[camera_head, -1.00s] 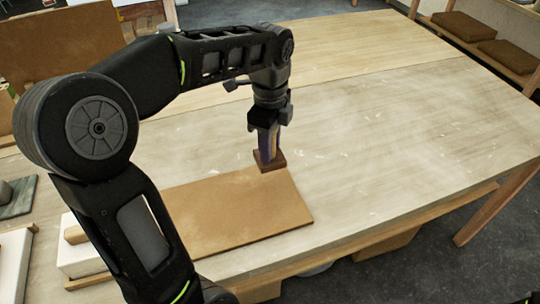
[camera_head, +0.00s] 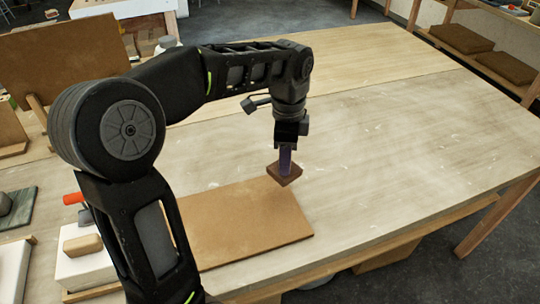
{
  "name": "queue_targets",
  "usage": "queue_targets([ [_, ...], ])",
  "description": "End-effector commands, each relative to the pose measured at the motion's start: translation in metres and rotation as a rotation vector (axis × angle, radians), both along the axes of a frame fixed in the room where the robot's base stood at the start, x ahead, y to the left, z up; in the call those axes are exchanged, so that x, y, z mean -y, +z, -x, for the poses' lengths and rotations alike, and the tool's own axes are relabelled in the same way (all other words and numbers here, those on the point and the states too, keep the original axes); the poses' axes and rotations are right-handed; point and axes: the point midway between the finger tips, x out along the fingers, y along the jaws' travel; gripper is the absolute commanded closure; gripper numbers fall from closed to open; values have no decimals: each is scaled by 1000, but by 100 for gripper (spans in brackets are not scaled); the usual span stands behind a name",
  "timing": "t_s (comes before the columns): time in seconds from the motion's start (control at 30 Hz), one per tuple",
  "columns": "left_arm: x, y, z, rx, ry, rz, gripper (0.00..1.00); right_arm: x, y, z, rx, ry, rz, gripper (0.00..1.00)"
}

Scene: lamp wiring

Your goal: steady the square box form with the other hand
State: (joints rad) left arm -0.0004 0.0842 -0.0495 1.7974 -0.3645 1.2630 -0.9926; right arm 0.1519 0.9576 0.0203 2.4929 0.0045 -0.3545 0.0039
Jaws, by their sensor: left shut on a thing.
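My left gripper (camera_head: 285,158) is shut on the small brown square box form (camera_head: 284,175), gripping it from above with its fingers pointing down. The form shows as a tilted diamond over the far right corner of the flat tan board (camera_head: 245,220). Whether it touches the board or hangs just above it, I cannot tell. The fingers hide part of the form's top. My right gripper is not in view.
The pale wooden table (camera_head: 400,130) is clear to the right and behind. At the left are a white block (camera_head: 88,268), a red-handled tool (camera_head: 73,199) and a dark green slab (camera_head: 18,208). An upright brown panel (camera_head: 70,55) stands at the back left.

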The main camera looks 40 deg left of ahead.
Motion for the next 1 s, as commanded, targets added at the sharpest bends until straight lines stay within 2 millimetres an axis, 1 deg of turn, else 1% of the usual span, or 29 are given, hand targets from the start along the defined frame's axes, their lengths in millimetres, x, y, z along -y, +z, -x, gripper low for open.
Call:
queue_targets([
  [0.03,10,-4,-9,-1,80,0,100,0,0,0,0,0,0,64],
  [0.1,22,-10,-22,0,231,-1,100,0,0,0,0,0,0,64],
  [0.3,63,-28,-54,1,673,0,100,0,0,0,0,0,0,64],
  [0.4,80,-36,-65,1,851,0,100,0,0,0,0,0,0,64],
  [0.5,92,-42,-72,1,973,0,100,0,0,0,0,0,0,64],
  [0.67,99,-44,-77,2,1056,2,100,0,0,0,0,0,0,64],
  [1.0,98,-44,-76,2,1057,2,100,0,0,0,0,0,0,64],
])
